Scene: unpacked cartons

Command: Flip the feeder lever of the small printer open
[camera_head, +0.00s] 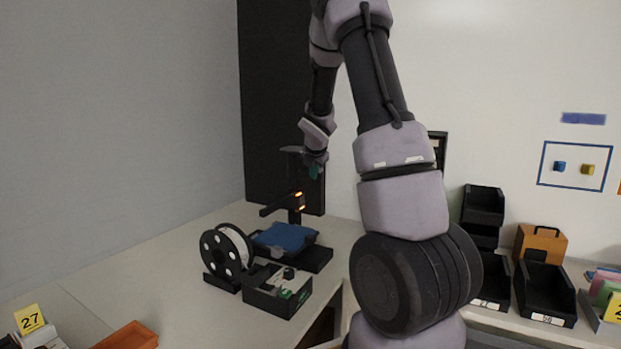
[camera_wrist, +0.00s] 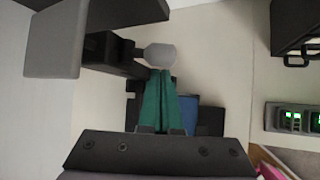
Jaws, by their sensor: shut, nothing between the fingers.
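The small printer (camera_head: 318,258) stands on the table, with a black base, a blue bed (camera_head: 286,237) and a dark upright bearing orange lights (camera_head: 298,202). In the wrist view, a light grey rounded paddle (camera_wrist: 160,55) on a short black stem (camera_wrist: 127,48) looks like the feeder lever. The lever is not clear in the head view.
An orange tray (camera_head: 129,336) lies nearer. Black bins (camera_head: 544,290) and an orange box (camera_head: 540,243) are at the right. The table's left part is mostly clear.

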